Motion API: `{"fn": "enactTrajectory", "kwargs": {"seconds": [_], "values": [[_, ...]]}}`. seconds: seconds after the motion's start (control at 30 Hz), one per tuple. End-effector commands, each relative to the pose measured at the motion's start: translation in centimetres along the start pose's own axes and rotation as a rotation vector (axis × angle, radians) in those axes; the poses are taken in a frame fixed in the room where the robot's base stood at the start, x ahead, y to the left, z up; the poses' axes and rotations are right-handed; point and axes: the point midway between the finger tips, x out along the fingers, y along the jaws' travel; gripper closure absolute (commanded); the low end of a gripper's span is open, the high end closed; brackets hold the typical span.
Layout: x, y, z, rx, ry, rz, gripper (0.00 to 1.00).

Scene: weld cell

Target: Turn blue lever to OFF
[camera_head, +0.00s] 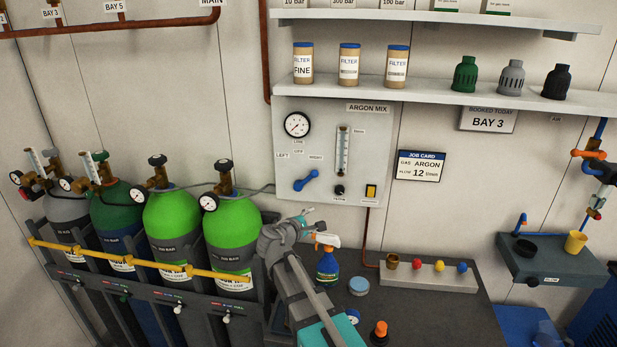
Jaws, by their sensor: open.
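The blue lever (306,181) is on the grey ARGON MIX panel (376,140) on the wall. It slants from lower left to upper right, with its upper end toward the RIGHT label (315,157). The OFF label (298,151) is above it, and the LEFT label (282,155) is to the upper left. My gripper (308,215) is below the lever, near the panel's lower edge, apart from the lever and empty. It is open, though its fingers look small here. The lever is fully visible.
Green gas cylinders (233,232) stand in a rack at left. A spray bottle (327,266) is close beside my arm on the dark bench.

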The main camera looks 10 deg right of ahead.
Motion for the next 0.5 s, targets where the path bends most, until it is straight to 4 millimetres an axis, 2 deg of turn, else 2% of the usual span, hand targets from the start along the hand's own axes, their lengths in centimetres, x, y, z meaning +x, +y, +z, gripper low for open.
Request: {"fn": "enactTrajectory", "kwargs": {"seconds": [0.03, 0.2, 0.33, 0.5], "values": [[-0.5, 1.9, -0.9, -0.058, 0.002, 0.058, 0.43], [-2.0, 5.8, -2.8, -0.22, -0.01, 0.209, 0.43], [-2.7, 7.2, -3.5, -0.284, -0.018, 0.268, 0.43], [-3.0, 7.6, -3.7, -0.305, -0.021, 0.287, 0.43]]}}
